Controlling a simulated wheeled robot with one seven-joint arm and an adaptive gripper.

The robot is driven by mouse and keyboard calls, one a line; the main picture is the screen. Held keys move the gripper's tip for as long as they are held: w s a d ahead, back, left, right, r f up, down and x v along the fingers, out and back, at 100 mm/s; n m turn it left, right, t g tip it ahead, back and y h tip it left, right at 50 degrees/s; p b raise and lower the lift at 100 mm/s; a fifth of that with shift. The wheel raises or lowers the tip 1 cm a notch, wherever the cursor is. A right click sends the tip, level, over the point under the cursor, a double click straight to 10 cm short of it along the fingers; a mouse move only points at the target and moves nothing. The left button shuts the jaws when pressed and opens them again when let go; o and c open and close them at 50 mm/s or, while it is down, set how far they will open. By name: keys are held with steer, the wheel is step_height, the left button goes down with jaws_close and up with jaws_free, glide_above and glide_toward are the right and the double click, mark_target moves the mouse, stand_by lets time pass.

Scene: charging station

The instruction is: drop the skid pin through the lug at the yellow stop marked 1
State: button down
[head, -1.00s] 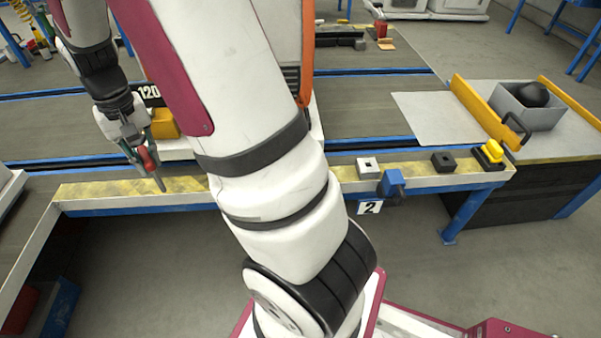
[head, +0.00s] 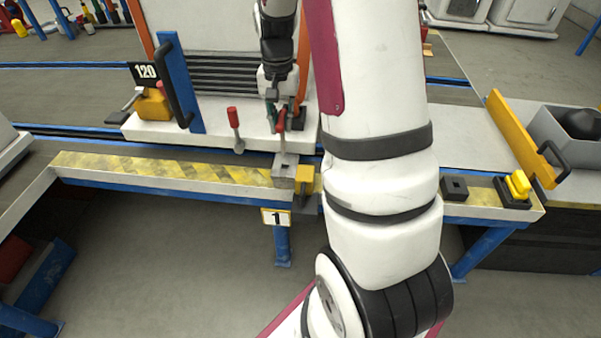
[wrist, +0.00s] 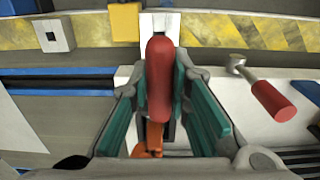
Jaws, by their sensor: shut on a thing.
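My gripper (head: 287,116) is shut on the skid pin, holding it by its red handle (head: 281,119). In the wrist view the red handle (wrist: 160,80) stands between the green finger pads. The pin is just above or at the grey lug (head: 285,163), beside the yellow stop (head: 304,180) over the plate marked 1 (head: 276,218). The yellow stop also shows in the wrist view (wrist: 125,22). The pin's lower end is hidden in the wrist view, and I cannot tell whether it is inside the lug.
A black block with a hole (head: 454,188) and a yellow-topped button (head: 518,186) lie at the right. My arm hides the rail's middle.

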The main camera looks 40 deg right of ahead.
steer(key=b, duration=0.2)
glide_above(284, 154)
steer(key=f, duration=0.5)
steer(key=shift+w+d, duration=0.15)
steer(key=shift+d, duration=0.05)
steer(key=shift+f+b, duration=0.6)
steer(key=shift+f, duration=1.8)
steer(key=shift+f, duration=0.1)
steer(key=c, duration=1.5)
jaws_free()
